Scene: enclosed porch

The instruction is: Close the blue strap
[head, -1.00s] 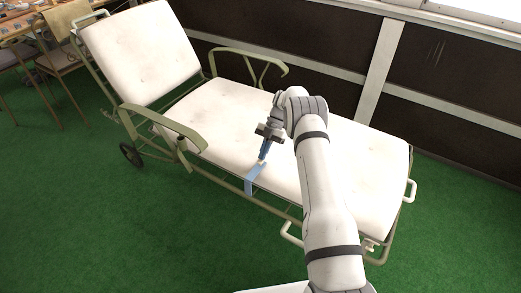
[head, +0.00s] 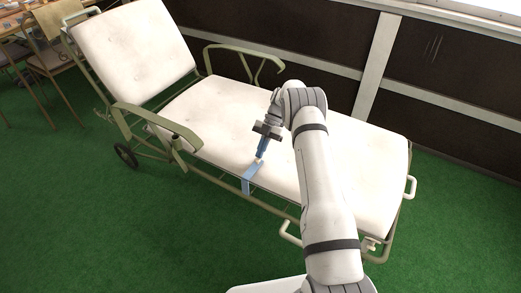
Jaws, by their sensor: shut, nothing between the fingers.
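A light blue strap (head: 248,179) lies over the near edge of the white lounger cushion (head: 222,116), and its lower part hangs down the side over the frame rail. My gripper (head: 260,157) points down just above the strap's upper end on the cushion. Its fingers are shut with nothing held between them. A small pale piece shows at the fingertips, by the strap's upper end; I cannot tell whether the fingers touch it. My arm hides part of the cushion to the right, and any strap part beyond the gripper is not visible.
The lounger's green metal frame has a near armrest (head: 160,124) and a far armrest (head: 245,55). A white handle (head: 291,233) sticks out at the near side. A dark panelled wall (head: 440,75) runs behind. Green carpet (head: 110,230) in front is clear.

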